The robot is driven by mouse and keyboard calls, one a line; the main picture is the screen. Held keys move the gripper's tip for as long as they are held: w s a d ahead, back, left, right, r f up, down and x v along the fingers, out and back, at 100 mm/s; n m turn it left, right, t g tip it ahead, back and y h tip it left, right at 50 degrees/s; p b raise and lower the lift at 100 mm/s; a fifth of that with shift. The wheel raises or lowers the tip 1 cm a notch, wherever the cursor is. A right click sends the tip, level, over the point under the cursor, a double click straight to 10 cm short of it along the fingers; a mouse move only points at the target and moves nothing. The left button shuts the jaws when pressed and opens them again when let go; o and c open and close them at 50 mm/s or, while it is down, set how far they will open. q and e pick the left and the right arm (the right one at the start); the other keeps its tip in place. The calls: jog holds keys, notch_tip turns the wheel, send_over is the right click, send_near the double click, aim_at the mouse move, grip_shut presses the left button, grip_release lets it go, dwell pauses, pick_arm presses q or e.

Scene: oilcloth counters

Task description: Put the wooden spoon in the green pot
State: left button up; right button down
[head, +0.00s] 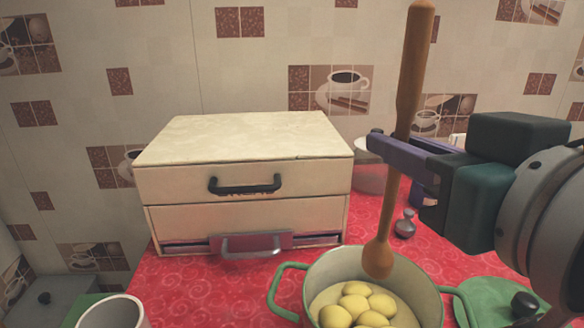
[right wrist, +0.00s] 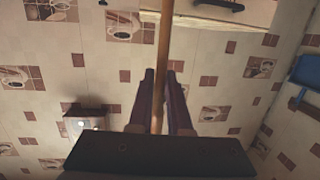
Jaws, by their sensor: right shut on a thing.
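My right gripper (head: 405,150) is shut on the handle of the wooden spoon (head: 413,60). The spoon hangs upright, its bowl end down, over the back part of the green pot (head: 432,288). The bowl of the spoon appears at about the height of the pot's rim; I cannot tell whether it is inside. Several yellow potatoes or lemons (head: 355,303) lie in the pot. In the right wrist view the spoon handle (right wrist: 163,60) runs between the fingers of the gripper (right wrist: 160,95). My left gripper is not in view.
A cream bread box (head: 245,210) with dark handle stands behind left on the red oilcloth (head: 180,285). A green lid (head: 490,300) lies right of the pot. A small metal shaker-like item (head: 405,224) and a white container (head: 370,175) stand behind. A pale cup (head: 112,312) is front left.

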aim_at(387, 242)
notch_tip(387, 242, down, 10)
jog(key=b, duration=0.3)
jog(key=shift+f, duration=0.15)
jog(key=c, duration=0.8)
grip_release()
jog(key=shift+c, duration=0.2)
